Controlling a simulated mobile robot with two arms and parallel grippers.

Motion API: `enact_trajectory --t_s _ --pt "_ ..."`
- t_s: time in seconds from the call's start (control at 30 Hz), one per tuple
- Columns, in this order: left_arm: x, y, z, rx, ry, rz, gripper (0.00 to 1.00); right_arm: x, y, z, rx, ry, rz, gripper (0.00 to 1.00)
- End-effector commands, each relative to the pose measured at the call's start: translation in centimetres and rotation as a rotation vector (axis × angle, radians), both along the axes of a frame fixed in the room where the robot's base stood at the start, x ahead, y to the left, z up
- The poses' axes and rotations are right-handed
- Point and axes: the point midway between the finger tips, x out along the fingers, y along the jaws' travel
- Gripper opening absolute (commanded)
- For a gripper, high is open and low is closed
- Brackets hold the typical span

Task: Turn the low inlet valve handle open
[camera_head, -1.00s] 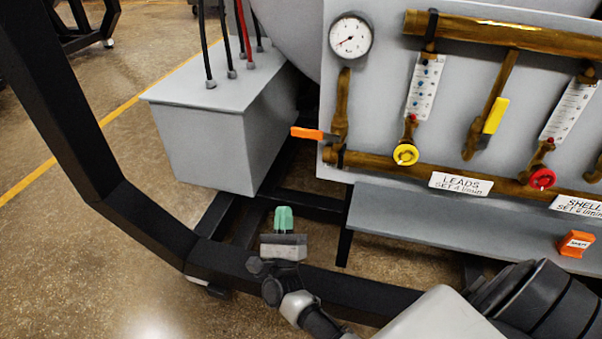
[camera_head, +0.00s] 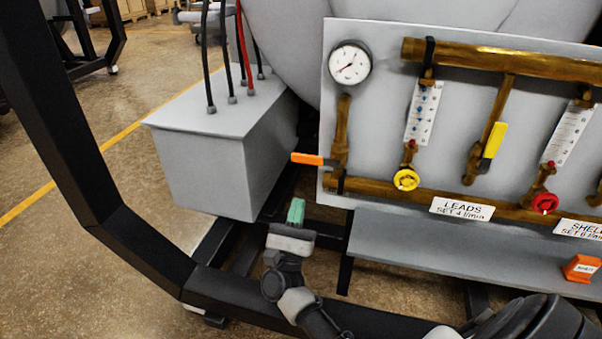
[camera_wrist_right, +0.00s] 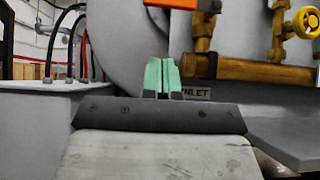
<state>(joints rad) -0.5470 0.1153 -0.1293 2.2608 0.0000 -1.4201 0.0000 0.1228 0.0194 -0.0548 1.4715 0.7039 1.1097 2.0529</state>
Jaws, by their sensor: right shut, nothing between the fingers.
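The inlet valve handle is an orange lever (camera_head: 307,159) at the lower left of the grey panel, beside the vertical brass pipe under the gauge. It points left, roughly level. In the right wrist view the orange handle (camera_wrist_right: 172,4) is cut off by the top edge, above a plate reading "INLET" (camera_wrist_right: 197,93). My right gripper (camera_head: 296,211) has green fingertips and is below and slightly left of the handle, apart from it. The green fingers (camera_wrist_right: 162,76) are together and empty. My left gripper is not in view.
A grey box (camera_head: 205,165) with black and red cables stands left. The panel carries a gauge (camera_head: 350,63), yellow knob (camera_head: 406,180), red knob (camera_head: 545,203) and yellow lever (camera_head: 494,140). A grey shelf (camera_head: 440,252) holds an orange block (camera_head: 581,268). Black frame bars run below.

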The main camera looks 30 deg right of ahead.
Motion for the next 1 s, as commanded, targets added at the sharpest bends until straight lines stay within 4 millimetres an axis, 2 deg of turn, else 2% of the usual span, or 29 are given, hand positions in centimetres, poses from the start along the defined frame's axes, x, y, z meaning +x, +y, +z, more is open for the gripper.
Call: enact_trajectory --t_s 0.03,0.17,0.4,0.6,1.0 --pt "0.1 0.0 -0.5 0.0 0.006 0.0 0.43 0.6 -0.6 1.1 -0.001 -0.004 -0.001 0.0" --pt "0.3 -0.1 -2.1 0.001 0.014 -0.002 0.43 1.8 -2.2 3.1 -0.002 -0.004 -0.001 0.0" --pt "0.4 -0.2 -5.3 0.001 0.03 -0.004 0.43 1.8 -2.2 5.9 0.0 -0.001 0.001 0.0" --pt "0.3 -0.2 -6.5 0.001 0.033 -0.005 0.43 1.8 -2.1 6.8 -0.001 0.001 0.0 0.0" --pt "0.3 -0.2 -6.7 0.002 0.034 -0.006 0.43 1.8 -2.1 6.8 0.0 0.001 0.001 0.0"
